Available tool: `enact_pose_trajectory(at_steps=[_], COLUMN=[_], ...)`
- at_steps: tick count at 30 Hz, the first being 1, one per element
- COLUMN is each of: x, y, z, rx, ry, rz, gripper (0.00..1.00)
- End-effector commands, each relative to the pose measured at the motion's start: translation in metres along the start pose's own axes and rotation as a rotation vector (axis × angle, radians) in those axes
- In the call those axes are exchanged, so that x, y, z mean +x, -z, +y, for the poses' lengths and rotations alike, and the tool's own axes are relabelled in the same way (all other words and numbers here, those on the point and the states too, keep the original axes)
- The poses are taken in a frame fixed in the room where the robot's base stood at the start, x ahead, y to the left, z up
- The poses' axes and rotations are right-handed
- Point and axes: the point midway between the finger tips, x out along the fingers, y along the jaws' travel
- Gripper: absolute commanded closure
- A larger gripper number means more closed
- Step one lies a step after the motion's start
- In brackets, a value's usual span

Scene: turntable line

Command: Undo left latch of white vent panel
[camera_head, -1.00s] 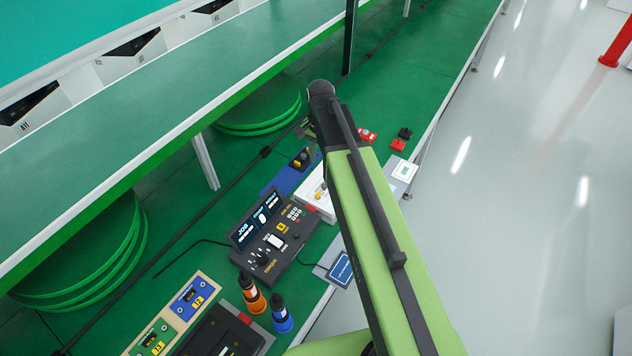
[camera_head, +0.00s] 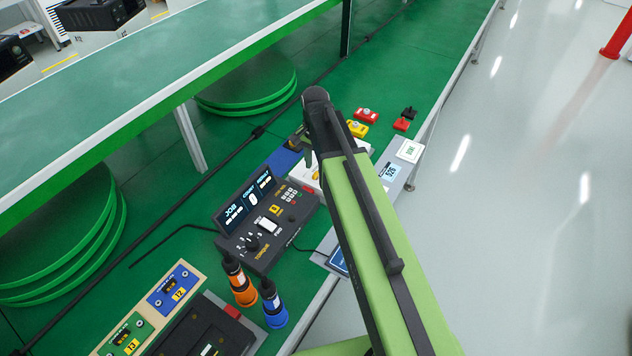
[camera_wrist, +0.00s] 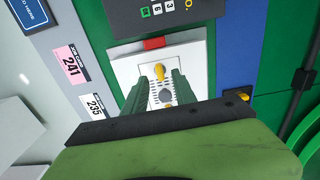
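The white vent panel (camera_wrist: 197,58) lies below my gripper (camera_wrist: 161,76) in the wrist view, with a red piece at its top edge. A yellow latch (camera_wrist: 161,70) stands on the panel and shows between my two green fingertips, with gaps beside it. My gripper is open. A grey round part (camera_wrist: 165,95) and rows of slots show between the fingers. The lower part of the panel is hidden by my wrist. In the head view my arm hides most of the panel; a white part of it (camera_head: 300,172) shows beside the arm. I cannot tell whether a fingertip touches the panel.
Labelled tags (camera_wrist: 72,62) line the table edge. Grey floor lies right.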

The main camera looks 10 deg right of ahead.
Motion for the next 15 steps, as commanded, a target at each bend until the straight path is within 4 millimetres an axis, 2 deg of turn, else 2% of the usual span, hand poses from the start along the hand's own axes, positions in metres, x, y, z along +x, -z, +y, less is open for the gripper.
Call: enact_pose_trajectory(at_steps=[1,4,14,15], x=[0.019,0.030,0.031,0.031], y=[0.000,0.000,-0.001,-0.001], z=[0.000,0.000,-0.001,-0.001], rx=[0.000,0.000,-0.001,-0.001], ry=[0.000,0.000,0.000,0.000], rz=[0.000,0.000,0.000,0.000], gripper=[0.67,0.67,0.67,0.72])
